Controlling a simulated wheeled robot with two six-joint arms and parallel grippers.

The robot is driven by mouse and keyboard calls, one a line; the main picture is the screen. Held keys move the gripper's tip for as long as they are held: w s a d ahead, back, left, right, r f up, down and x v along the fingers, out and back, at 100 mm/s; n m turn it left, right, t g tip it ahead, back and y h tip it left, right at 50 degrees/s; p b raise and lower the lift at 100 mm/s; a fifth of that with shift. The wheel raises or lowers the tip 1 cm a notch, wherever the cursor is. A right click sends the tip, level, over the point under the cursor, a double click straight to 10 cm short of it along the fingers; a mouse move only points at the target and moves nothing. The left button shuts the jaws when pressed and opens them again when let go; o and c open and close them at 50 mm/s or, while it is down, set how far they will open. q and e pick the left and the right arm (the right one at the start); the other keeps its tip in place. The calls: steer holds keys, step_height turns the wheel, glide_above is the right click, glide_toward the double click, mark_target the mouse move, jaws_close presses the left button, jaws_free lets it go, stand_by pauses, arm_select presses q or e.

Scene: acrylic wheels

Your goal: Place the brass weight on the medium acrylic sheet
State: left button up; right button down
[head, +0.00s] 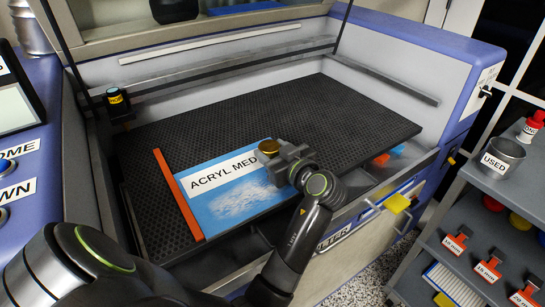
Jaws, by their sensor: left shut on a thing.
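The medium acrylic sheet (218,207) is blue with a white label reading "ACRYL MED". It lies flat on the black perforated bed (210,137) of the machine. My left gripper (276,153) is over the sheet's right edge, beside the label. It is shut on the brass weight (267,146), a small round gold-coloured piece. I cannot tell whether the weight touches the sheet. The gripper hides part of the weight and the sheet's right side. My right gripper is not in view.
An orange strip (178,194) lies along the sheet's left edge. The bed is clear behind and to the right. The machine's raised lid and side walls frame it. A grey cart (455,200) at the right holds a metal cup (502,157) labelled "USED" and orange-handled pieces.

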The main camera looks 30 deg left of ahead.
arm_select(q)
steer(key=shift+f, duration=0.65)
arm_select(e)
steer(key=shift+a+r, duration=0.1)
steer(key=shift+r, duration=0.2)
arm_select(q)
steer(key=shift+f, duration=0.1)
steer(key=o, duration=1.4)
steer(key=shift+c, duration=0.2)
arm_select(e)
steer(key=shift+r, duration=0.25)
